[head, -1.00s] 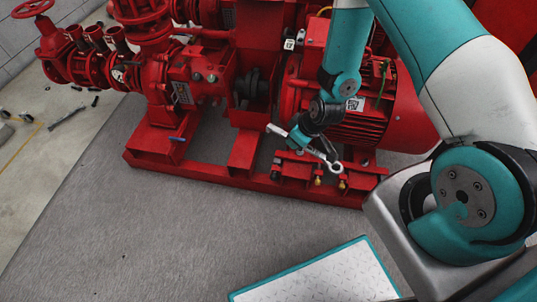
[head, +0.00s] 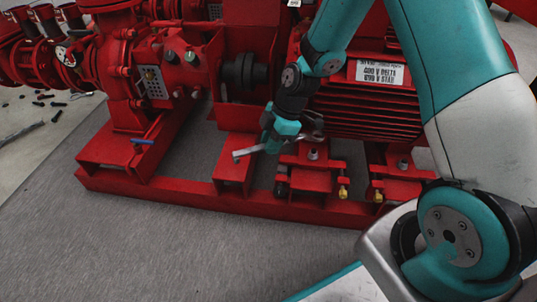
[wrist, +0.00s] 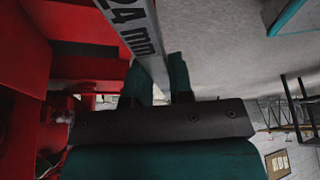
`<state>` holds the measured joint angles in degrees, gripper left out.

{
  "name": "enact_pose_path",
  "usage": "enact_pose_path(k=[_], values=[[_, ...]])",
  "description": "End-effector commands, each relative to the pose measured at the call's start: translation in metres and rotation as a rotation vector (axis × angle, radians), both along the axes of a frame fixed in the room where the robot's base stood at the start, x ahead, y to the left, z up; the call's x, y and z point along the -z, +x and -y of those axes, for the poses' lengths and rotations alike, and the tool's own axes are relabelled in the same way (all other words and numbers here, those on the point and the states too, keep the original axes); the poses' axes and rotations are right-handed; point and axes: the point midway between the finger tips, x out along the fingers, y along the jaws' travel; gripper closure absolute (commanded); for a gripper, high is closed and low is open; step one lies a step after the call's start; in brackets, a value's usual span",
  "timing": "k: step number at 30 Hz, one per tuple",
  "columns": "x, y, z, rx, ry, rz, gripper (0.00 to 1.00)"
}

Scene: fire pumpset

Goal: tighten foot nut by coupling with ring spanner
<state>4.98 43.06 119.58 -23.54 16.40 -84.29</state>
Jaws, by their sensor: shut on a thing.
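My gripper (head: 279,142) is shut on a grey ring spanner (head: 247,154) in front of the red motor. The spanner's plain end points left and a little down; its other end (head: 316,134) is at the right, close above the motor foot. I cannot tell whether it touches anything. A foot nut (head: 313,154) stands on the foot nearer the black coupling (head: 244,70). In the wrist view the spanner (wrist: 141,40), marked "24 mm", runs between my gripper's teal fingers (wrist: 160,82); its ring is out of that view.
Another foot nut (head: 403,163) stands on the foot at the right. The red base frame (head: 230,206) runs along the front. Grey floor (head: 150,250) in front is clear. Loose bolts (head: 58,104) lie far left.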

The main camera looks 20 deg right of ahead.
Motion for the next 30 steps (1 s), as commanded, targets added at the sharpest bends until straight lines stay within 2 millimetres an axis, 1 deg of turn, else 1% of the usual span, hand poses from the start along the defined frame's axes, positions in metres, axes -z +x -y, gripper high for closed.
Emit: enact_pose_path(k=[1, 10, 21, 30], values=[[0.005, 0.001, 0.001, -0.012, 0.000, 0.002, 1.00], [0.003, 0.000, 0.005, -0.028, 0.000, 0.001, 1.00], [0.001, 0.000, 0.006, -0.029, 0.002, -0.001, 1.00], [0.029, 0.000, 0.005, -0.032, 0.002, -0.002, 1.00]])
